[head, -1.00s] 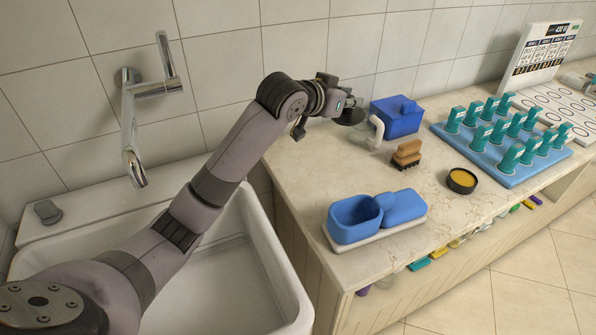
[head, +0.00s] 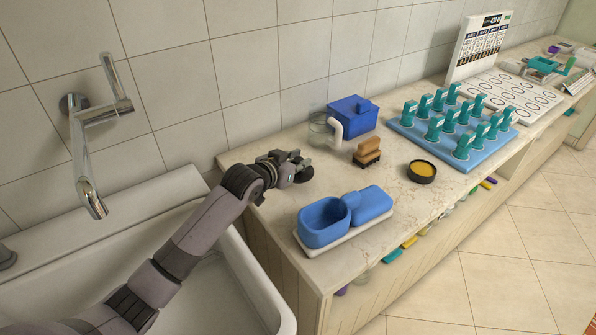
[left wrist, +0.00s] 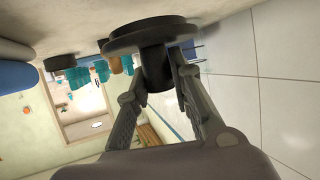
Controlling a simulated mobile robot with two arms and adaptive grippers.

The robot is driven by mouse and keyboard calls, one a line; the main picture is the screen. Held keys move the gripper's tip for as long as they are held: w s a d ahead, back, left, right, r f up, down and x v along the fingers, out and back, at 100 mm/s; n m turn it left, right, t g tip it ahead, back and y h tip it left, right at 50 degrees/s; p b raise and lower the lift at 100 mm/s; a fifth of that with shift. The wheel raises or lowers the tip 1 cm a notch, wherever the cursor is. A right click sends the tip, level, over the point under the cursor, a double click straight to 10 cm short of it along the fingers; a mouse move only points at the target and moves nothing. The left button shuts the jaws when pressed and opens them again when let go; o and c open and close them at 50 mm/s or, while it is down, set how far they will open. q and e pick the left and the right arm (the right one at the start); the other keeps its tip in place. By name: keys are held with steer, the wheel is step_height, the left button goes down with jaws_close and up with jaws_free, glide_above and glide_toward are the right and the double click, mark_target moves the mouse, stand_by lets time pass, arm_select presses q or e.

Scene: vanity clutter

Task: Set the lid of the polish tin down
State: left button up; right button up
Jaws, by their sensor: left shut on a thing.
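The open polish tin (head: 422,171), a low black round tin with yellow polish inside, sits on the counter toward its front edge. The tin's lid (left wrist: 150,38) is a dark disc with a thick knob. My left gripper (left wrist: 160,78) is shut on that knob. In the head view the lid (head: 304,175) shows as a dark edge at the tip of my left gripper (head: 294,166), low over the counter's left end, well left of the tin. Whether the lid touches the counter I cannot tell. My right gripper is not in view.
A glass jar (head: 320,131), a blue box (head: 354,115) and a wooden brush (head: 367,152) stand behind and right of the lid. Blue containers (head: 325,222) sit in front. The sink (head: 190,195) lies left; bare counter (head: 268,198) surrounds the lid.

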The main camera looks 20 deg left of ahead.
arm_select(q)
step_height(320, 180, down, 3)
steer(key=shift+a, duration=0.1)
steer(key=shift+f, duration=0.3)
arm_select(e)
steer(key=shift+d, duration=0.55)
arm_select(q)
steer(key=shift+f, duration=0.1)
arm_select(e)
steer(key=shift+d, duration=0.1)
arm_select(q)
steer(key=o, duration=0.9)
steer(key=shift+o, duration=0.2)
